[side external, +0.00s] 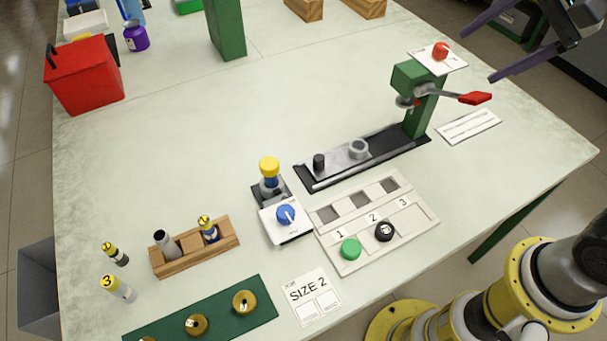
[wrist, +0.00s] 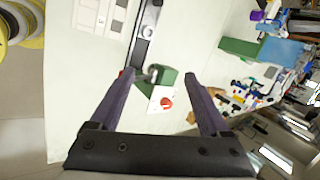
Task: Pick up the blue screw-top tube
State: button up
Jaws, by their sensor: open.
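A small blue tube with a yellow cap (side external: 209,230) stands in the right part of a wooden rack (side external: 195,256) at the lower left of the side external view. A grey tube (side external: 164,241) leans in the same rack. Another yellow-topped item with a blue section (side external: 269,172) stands in a dark holder behind a white box with a blue knob. I cannot tell for certain which is the screw-top tube. My gripper (side external: 482,54) is open and empty at the upper right, high and far from the rack; its spread fingers also show in the wrist view (wrist: 159,75).
A green press (side external: 420,105) with a red-tipped lever stands below my gripper. Near the rack are two loose yellow-capped cylinders (side external: 117,289), a green board with brass discs (side external: 262,288) and a numbered panel (side external: 385,240). A red box (side external: 85,78) stands at the left; the table's middle is clear.

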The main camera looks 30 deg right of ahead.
jog(key=w+a+f+m+g+y, duration=0.2)
jog(key=w+a+m, duration=0.3)
jog(key=w+a, duration=0.5)
jog(key=m+g, duration=0.1)
jog(key=g, duration=0.2)
send_near(271, 162)
jog(key=x, duration=0.6)
jog(key=shift+s+f, duration=0.1)
jog(key=shift+f, duration=0.05)
jog(key=shift+x, duration=2.9)
grip_shut()
